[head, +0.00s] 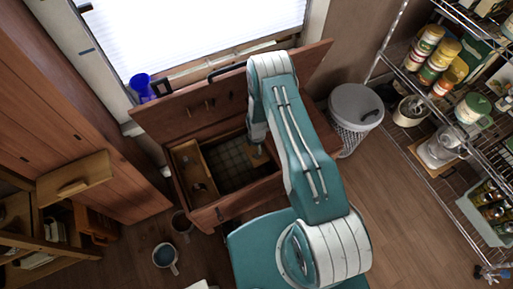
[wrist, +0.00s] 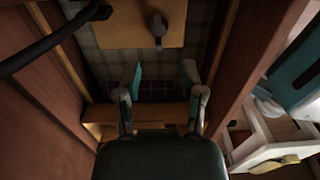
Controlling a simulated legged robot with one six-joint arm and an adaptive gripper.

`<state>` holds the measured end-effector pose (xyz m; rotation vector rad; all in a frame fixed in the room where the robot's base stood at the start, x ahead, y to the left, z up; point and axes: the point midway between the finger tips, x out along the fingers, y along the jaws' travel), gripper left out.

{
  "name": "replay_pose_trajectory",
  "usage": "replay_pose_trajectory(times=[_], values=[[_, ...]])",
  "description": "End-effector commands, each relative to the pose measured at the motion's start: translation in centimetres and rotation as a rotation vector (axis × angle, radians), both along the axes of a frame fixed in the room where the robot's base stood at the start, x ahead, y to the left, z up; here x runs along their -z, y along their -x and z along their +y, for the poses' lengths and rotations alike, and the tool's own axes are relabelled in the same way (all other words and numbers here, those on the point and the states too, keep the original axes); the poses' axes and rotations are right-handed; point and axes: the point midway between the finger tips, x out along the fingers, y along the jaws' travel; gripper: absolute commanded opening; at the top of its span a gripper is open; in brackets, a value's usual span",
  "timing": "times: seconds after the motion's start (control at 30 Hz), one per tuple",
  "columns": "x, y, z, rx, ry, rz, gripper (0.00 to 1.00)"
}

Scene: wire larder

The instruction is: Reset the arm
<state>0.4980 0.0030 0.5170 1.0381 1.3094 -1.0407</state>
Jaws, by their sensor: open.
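My teal and white arm (head: 305,150) reaches forward over an open wooden chest (head: 240,205). Its far end points down into the chest, and my gripper is mostly hidden there in the head view. In the wrist view my gripper (wrist: 162,76) is open, its two fingers apart with nothing between them. Beyond the fingertips lies a light wooden board (wrist: 120,32) with a dark knob (wrist: 157,28), over the chest's checked lining (wrist: 105,68). The fingers appear apart from the board, though the exact gap is unclear.
The chest's raised lid (head: 180,115) stands by the window. A blue cup (head: 141,84) sits beside the window. Mugs (head: 165,256) stand on the floor in front. A lidded bin (head: 355,106) and a loaded wire shelf (head: 435,150) are at right.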

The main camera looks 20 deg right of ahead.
Motion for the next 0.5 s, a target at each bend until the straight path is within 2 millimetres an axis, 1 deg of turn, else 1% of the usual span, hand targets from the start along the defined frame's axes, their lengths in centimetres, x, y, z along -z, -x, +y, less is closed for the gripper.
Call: replay_pose_trajectory(times=[0.37,0.43,0.5], values=[[0.0,-0.1,0.0,0.001,0.000,-0.001,0.51],[-0.5,-0.3,0.0,0.009,0.000,-0.005,0.51],[-1.7,-0.9,0.0,0.029,0.000,-0.013,0.51]])
